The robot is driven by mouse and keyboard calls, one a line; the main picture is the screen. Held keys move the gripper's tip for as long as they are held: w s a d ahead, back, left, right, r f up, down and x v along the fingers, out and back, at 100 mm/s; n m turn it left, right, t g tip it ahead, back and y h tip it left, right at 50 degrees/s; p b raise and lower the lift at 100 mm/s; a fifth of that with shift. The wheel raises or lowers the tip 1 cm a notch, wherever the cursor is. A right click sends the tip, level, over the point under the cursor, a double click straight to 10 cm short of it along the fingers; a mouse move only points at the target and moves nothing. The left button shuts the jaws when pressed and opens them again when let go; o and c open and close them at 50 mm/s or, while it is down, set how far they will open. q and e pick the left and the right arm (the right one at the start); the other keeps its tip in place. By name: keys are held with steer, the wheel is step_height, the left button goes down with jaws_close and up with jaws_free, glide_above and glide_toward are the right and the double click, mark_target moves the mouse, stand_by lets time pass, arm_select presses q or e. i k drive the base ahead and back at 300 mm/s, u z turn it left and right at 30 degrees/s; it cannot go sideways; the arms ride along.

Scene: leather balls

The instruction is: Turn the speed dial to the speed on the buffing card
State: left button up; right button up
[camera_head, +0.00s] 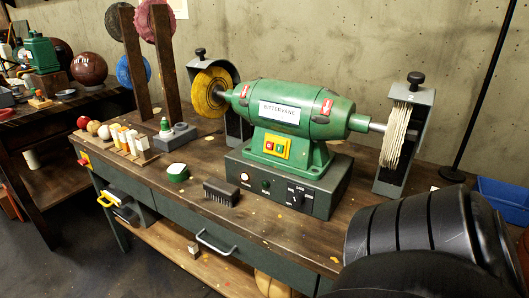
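The speed dial (297,199) is a dark knob with small white markings around it, on the front of the grey control box (262,182). The box sits under the green buffing machine (290,110) on the workbench. The dial markings are too small to read, and I cannot tell exactly where the knob points. I cannot make out a buffing card for certain; a pale sheet (179,8) on the wall is cut off by the top edge. A large black part of my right arm fills the lower right corner. Neither gripper shows.
A yellow buffing wheel (211,92) is on the machine's left, a white one (394,137) on its right. The yellow switch plate (277,146) is above the box. A blue bin (503,198) stands right.

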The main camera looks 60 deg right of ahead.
mark_target(298, 199)
steer(key=i, duration=1.55)
steer(key=z, duration=2.4)
